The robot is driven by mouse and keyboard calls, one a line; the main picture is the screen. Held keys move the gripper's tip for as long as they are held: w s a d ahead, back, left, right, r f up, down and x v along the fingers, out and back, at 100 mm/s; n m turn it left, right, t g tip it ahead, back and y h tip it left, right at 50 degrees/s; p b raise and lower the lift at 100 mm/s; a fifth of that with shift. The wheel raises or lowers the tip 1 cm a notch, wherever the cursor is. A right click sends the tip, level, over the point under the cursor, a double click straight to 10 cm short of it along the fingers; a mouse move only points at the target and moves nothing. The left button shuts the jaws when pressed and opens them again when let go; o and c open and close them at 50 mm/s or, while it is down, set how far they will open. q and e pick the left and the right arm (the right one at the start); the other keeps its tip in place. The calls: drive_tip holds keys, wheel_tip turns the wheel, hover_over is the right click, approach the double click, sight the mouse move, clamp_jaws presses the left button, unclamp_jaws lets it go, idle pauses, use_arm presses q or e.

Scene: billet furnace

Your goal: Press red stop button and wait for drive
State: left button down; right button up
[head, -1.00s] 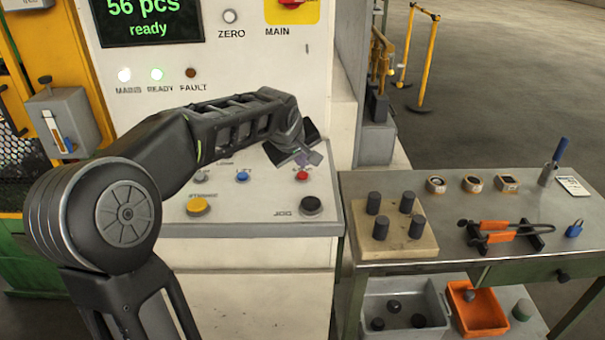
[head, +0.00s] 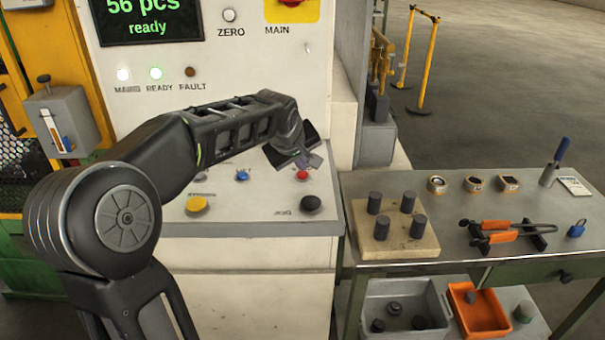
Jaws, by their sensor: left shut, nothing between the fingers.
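The red stop button (head: 302,175) is on the sloped control desk (head: 258,202), right of a blue button (head: 242,175). My left gripper (head: 312,162) is shut and empty, just above the red button in the picture. Its tips partly cover the area behind the button. I cannot tell whether they touch it. The screen (head: 150,17) reads "56 pcs ready" in green. My right gripper is not in view.
A yellow button (head: 196,205) and a black JOG button (head: 311,203) sit lower on the desk. Grey and orange bins stand below.

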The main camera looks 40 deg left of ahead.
sight(302, 174)
use_arm(q)
drive_tip(key=shift+f+b, duration=0.35)
idle(0.6)
drive_tip(key=shift+r+p, duration=0.5)
drive_tip(key=shift+r, duration=0.3)
drive_tip(key=shift+r, duration=0.15)
drive_tip(key=shift+r+p, duration=1.7)
drive_tip(key=shift+r, duration=0.7)
